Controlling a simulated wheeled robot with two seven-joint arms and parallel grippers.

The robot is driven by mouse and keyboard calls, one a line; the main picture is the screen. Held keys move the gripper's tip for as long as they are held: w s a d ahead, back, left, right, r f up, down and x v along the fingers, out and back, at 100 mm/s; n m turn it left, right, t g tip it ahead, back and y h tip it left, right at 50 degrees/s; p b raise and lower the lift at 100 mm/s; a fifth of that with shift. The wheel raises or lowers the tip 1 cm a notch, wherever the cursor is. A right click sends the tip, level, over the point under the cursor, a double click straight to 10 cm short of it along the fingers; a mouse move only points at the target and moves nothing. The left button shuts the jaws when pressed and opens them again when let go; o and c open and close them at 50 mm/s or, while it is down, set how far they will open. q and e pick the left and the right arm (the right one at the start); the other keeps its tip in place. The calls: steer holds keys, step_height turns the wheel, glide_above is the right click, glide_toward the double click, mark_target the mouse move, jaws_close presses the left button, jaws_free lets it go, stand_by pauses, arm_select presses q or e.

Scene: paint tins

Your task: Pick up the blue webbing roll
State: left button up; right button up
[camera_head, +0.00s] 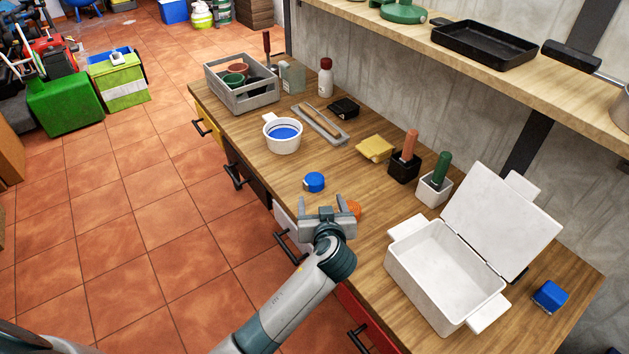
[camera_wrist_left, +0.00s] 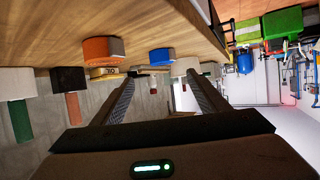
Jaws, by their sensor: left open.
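The blue webbing roll (camera_head: 314,182) lies on the wooden worktop near its front edge. It also shows in the left wrist view (camera_wrist_left: 161,56), whose picture is upside down, between the fingers and beyond their tips. My left gripper (camera_head: 327,203) is open and empty. It is on the near side of the blue roll, apart from it. An orange roll (camera_head: 351,208) sits just right of the gripper, partly hidden by it in the head view; it also shows in the left wrist view (camera_wrist_left: 101,50). My right gripper is not in view.
A white box (camera_head: 440,285) with its lid open stands at the right. Black (camera_head: 403,166) and white (camera_head: 433,189) holders stand behind the gripper. A white pot (camera_head: 283,138), tray (camera_head: 322,125) and grey crate (camera_head: 243,93) stand farther back. A shelf (camera_head: 470,65) overhangs the back.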

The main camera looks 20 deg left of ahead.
mark_target(316, 184)
arm_select(q)
steer(key=p+x, duration=0.1)
steer(key=x, duration=0.6)
steer(key=shift+w+a+f, duration=0.1)
steer(key=shift+w+a, duration=0.1)
steer(key=shift+w, duration=0.15)
steer(key=shift+w+a+f, duration=0.1)
steer(key=shift+w+f, duration=0.1)
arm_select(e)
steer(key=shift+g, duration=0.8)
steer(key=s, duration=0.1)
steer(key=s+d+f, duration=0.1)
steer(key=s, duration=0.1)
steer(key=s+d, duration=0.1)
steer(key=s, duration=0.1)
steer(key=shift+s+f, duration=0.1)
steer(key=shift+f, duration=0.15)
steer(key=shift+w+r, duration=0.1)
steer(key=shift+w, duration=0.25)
